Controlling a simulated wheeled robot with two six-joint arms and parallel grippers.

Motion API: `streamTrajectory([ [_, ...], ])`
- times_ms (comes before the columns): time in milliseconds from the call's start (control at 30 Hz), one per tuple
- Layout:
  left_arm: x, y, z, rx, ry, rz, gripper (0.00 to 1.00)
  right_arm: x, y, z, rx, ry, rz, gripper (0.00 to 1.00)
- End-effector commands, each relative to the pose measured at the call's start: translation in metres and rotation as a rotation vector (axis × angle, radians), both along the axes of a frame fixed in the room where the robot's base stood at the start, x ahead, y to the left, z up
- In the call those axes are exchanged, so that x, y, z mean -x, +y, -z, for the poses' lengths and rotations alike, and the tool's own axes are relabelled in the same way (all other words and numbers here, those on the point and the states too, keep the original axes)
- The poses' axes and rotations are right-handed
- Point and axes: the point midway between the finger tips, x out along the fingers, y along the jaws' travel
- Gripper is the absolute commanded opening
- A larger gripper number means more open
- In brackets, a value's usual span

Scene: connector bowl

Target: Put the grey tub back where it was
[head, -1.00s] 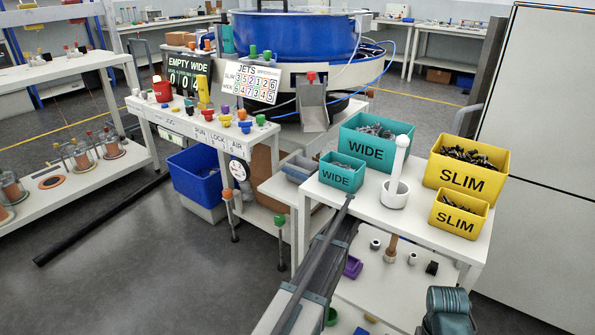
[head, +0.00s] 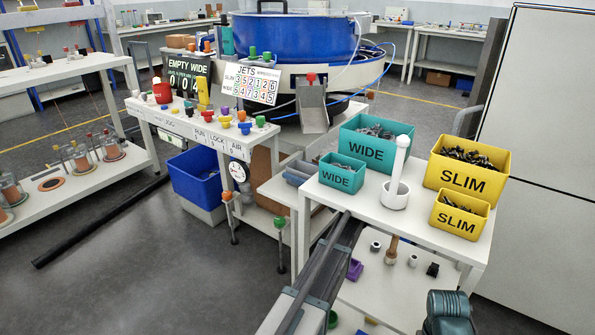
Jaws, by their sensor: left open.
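A grey tub (head: 298,173), low and open, sits on the small white side shelf (head: 270,190) left of the bin table. Its right part is close to the table's edge. My left gripper (head: 347,222) comes up from the bottom middle, seen from behind. It is open, with its dark fingers pointing up and away near the front edge of the bin table, below the small teal WIDE bin (head: 341,172). It is apart from the grey tub, and nothing shows between the fingers.
The white bin table (head: 420,222) carries a large teal WIDE bin (head: 374,143), two yellow SLIM bins (head: 466,166) and a white cup with a post (head: 396,192). A blue bin (head: 194,174) stands below the control bench. Loose parts lie on the lower shelf.

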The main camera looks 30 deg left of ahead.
Motion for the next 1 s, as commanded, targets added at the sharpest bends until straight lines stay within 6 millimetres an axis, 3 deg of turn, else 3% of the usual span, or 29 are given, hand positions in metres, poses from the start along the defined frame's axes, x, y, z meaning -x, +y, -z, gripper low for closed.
streamTrajectory([
  [300, 0.005, -0.067, 0.001, 0.0, 0.0, 0.004, 1.0, 0.0, 0.0, 0.001, 0.0, 0.0, 0.0, 0.5],
  [500, 0.007, -0.097, 0.001, 0.0, 0.0, 0.004, 1.0, 0.0, 0.0, 0.001, 0.0, 0.0, 0.0, 0.5],
  [700, 0.008, -0.111, 0.001, 0.0, 0.0, 0.002, 1.0, 0.0, 0.0, 0.001, 0.0, 0.0, 0.0, 0.5],
  [1000, 0.009, -0.112, 0.001, 0.0, 0.0, 0.001, 1.0, 0.0, 0.0, 0.001, 0.0, 0.0, 0.0, 0.5],
])
